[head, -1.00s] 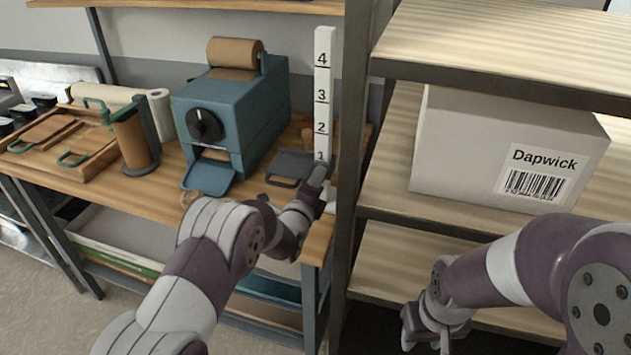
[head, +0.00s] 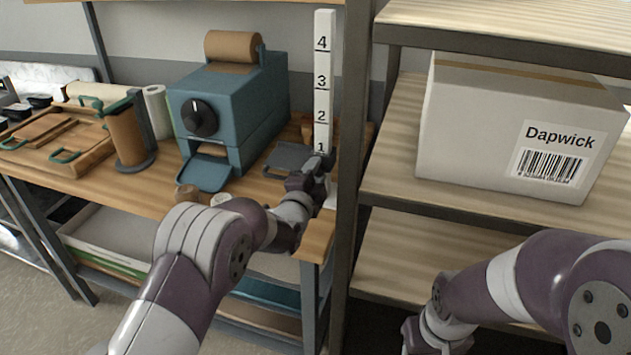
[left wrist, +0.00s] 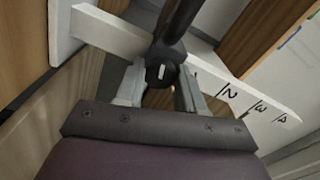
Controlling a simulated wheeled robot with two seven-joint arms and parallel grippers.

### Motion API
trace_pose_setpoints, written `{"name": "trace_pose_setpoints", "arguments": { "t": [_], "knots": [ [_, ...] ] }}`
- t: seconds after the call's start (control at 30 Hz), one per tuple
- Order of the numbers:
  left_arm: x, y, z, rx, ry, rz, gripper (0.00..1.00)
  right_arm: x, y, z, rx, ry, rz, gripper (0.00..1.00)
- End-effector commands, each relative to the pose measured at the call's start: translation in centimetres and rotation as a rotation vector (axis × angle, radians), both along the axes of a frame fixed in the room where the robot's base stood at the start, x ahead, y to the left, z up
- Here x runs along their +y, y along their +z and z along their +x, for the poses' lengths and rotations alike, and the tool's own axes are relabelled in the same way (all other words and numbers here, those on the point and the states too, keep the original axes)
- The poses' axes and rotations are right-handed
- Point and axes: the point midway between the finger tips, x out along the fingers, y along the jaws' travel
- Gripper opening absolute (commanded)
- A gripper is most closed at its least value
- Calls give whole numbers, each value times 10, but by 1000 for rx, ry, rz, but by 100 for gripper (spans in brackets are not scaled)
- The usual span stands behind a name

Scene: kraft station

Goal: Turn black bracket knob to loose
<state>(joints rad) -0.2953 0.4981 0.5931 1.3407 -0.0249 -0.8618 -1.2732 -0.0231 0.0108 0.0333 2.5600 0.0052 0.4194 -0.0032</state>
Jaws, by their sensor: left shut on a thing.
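The black bracket knob (left wrist: 160,73), with a short white mark on its face, shows in the left wrist view in front of a white numbered post (left wrist: 95,30). A black bracket arm (left wrist: 178,22) runs up from it. My left gripper (left wrist: 160,88) is shut on the knob, one grey finger on each side. In the head view my left gripper (head: 308,182) is at the foot of the post (head: 323,65), and largely hides the knob. My right gripper (head: 425,343) is at the bottom edge, partly cut off; its fingers cannot be made out.
A teal machine (head: 228,115) with a black dial stands on the wooden bench (head: 110,185), left of the post. A grey flat piece (head: 288,158) lies beside the post. A shelf upright (head: 350,200) stands close on the right. A white Dapwick box (head: 480,130) sits on the shelf.

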Motion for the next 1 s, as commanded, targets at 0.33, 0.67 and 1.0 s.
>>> {"name": "trace_pose_setpoints", "arguments": {
  "t": [0.33, 0.67, 1.0],
  "knots": [
    [0, -2, 0, 44, 0, -129, 8, 0, -14, 0, 0, 0, 0, 43],
    [0, -1, 0, 52, 0, -153, 8, 0, -16, 0, 0, 0, 0, 43],
    [0, -1, 0, 52, 0, -152, 62, 0, -16, 0, 0, 0, 0, 43]
  ]
}}
